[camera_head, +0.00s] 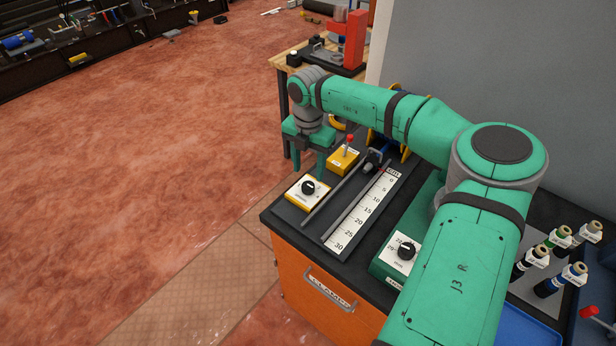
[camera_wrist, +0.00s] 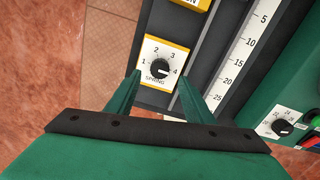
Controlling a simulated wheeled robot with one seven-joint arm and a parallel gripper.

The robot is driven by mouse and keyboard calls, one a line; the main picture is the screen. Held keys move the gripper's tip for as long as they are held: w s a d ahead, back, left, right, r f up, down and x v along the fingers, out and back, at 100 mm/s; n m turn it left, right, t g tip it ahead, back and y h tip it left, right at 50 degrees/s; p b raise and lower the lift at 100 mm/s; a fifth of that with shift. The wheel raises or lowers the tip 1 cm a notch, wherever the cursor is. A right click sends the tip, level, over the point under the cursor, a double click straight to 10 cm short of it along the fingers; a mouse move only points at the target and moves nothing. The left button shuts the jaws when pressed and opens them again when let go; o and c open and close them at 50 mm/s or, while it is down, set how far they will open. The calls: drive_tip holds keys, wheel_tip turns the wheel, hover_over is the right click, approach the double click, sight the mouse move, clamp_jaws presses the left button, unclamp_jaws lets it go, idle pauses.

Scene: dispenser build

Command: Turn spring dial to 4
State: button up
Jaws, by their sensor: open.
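The spring dial (camera_wrist: 159,68) is a black round knob on a white plate with a yellow edge, marked 1 to 4 and labelled SPRING. Its white pointer mark appears turned to the lower right, towards the 4. In the head view the dial (camera_head: 308,188) sits at the near left corner of the bench. My gripper (camera_head: 309,166) points down, just behind and above the dial. In the wrist view my gripper's fingers (camera_wrist: 159,77) are apart, one on each side of the knob's line, with nothing between them. I cannot tell whether they touch the plate.
A yellow box with a red-topped lever (camera_head: 343,160) stands behind the dial. A slide scale marked to 30 (camera_head: 361,212) lies to its right. A green box with another black dial (camera_head: 405,254) is further right. Several labelled bottles (camera_head: 556,258) stand at the far right.

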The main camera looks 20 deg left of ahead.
sight(308, 185)
wheel_tip(308, 185, up, 5)
drive_tip(key=shift+f, duration=0.1)
drive_tip(key=shift+d, duration=0.1)
idle(0.5)
